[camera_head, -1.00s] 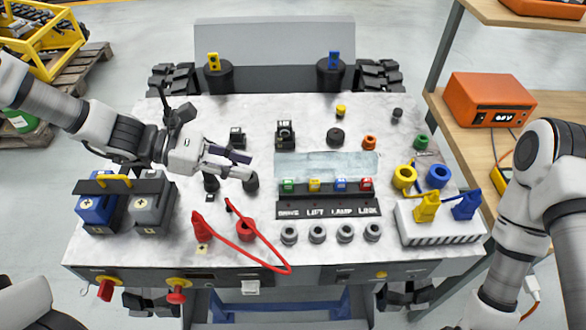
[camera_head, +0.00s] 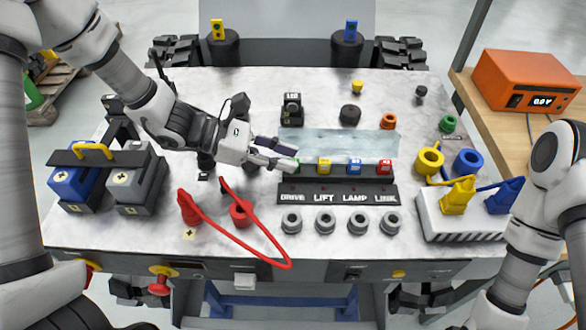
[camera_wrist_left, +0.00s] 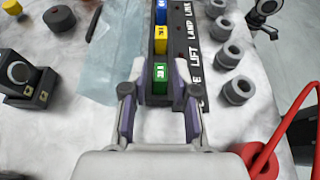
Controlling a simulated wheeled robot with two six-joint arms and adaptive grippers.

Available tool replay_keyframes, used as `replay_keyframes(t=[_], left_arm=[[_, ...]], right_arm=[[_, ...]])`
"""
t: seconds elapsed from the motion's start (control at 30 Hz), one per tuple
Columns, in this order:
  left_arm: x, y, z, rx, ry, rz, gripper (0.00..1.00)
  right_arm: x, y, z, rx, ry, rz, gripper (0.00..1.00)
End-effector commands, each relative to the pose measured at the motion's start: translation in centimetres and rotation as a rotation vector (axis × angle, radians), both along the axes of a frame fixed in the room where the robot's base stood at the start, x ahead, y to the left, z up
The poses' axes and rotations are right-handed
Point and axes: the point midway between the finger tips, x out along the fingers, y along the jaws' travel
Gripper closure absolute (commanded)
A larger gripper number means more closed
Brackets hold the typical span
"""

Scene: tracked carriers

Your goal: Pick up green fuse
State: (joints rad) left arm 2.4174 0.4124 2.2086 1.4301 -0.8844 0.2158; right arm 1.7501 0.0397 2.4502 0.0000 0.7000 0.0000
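The green fuse (camera_wrist_left: 160,80) stands in the black fuse rack, at the end above the DRIVE label. In the wrist view it lies between the two fingertips of my left gripper (camera_wrist_left: 160,70), which are apart on either side of it. In the head view my left gripper (camera_head: 282,158) is over the rack's left end and its fingers hide most of the green fuse. Whether the fingers touch the fuse I cannot tell. My right arm is at the right edge of the head view; its gripper is out of view.
Yellow (camera_head: 324,166), blue (camera_head: 355,167) and red (camera_head: 385,167) fuses stand in the same rack. Several grey sockets (camera_head: 325,222) line its front. A red cable (camera_head: 262,232) loops in front of my left gripper. A translucent plate (camera_head: 345,142) lies behind the rack.

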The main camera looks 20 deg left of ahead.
Motion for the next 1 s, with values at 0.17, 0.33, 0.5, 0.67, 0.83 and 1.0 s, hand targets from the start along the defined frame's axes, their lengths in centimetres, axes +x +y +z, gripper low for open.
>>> replay_keyframes(t=[0.17, 0.33, 0.5, 0.67, 0.83, 1.0], left_arm=[[0.3, -1.1, -0.5, 0.0, -0.001, 0.001, 0.72], [0.3, -1.0, -0.4, -0.001, -0.001, 0.001, 0.79], [0.3, -1.0, -0.4, -0.001, -0.001, 0.001, 1.0], [0.3, -1.0, -0.4, -0.001, -0.001, 0.001, 1.0], [0.3, -1.0, 0.3, 0.0, -0.002, 0.0, 1.0], [0.4, -1.0, 4.1, 0.0, -0.007, 0.0, 1.0]], right_arm=[[0.0, 0.0, -0.2, 0.0, 0.0, 0.0, 0.6], [0.0, 0.0, -0.2, 0.0, 0.0, 0.0, 0.6], [0.0, 0.0, -0.2, 0.0, 0.0, 0.0, 0.6], [0.0, 0.0, -0.2, 0.0, 0.0, 0.0, 0.6], [0.0, 0.0, 0.0, 0.0, 0.0, 0.0, 0.6], [0.0, 0.0, 0.7, 0.0, 0.0, 0.0, 0.6]])
